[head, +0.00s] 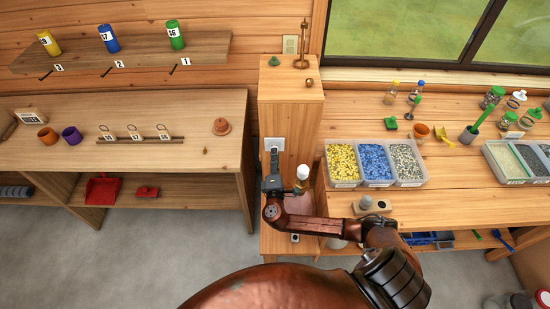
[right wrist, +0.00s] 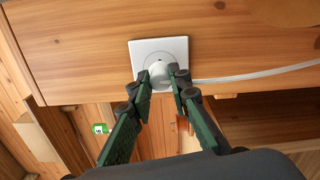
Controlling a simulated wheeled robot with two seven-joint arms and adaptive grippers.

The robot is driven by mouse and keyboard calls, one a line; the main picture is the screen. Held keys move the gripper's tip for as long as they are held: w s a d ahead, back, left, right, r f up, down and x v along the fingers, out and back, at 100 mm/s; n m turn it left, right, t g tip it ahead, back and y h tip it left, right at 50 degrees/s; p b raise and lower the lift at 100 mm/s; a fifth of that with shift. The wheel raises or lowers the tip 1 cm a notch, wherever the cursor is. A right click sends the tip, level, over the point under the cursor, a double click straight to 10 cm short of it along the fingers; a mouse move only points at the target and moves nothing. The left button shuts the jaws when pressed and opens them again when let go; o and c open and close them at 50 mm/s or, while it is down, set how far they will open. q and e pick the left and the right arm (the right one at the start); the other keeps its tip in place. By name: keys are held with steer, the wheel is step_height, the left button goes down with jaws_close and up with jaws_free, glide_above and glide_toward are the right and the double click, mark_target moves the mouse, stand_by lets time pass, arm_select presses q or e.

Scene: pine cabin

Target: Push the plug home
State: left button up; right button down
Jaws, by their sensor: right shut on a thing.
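A white square socket plate (right wrist: 147,50) is fixed to a wooden face in the right wrist view. It also shows in the head view (head: 274,143), at the wooden stand. A round white plug (right wrist: 159,77) is in front of the plate. My right gripper (right wrist: 160,80) is shut on the plug, one green-and-black finger on each side. In the head view my right gripper (head: 273,154) reaches up to the plate and hides the plug. I cannot tell whether a gap remains between plug and plate. A white cable (right wrist: 250,77) runs to the right. My left gripper is not in view.
A lamp with a white bulb (head: 302,172) stands close to the right of my gripper. The wooden stand (head: 291,90) carries a brass hook stand (head: 302,47). Bins of yellow, blue and grey pieces (head: 375,163) are to the right. A shelf bench (head: 170,110) is to the left.

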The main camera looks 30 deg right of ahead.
arm_select(q)
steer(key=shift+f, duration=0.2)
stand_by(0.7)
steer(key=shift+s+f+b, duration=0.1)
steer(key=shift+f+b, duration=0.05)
steer(key=shift+b, duration=0.2)
stand_by(0.5)
stand_by(0.4)
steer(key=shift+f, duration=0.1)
stand_by(1.2)
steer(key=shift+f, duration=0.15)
stand_by(0.6)
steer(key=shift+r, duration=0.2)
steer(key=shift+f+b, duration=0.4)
steer(key=shift+b, duration=0.05)
stand_by(2.0)
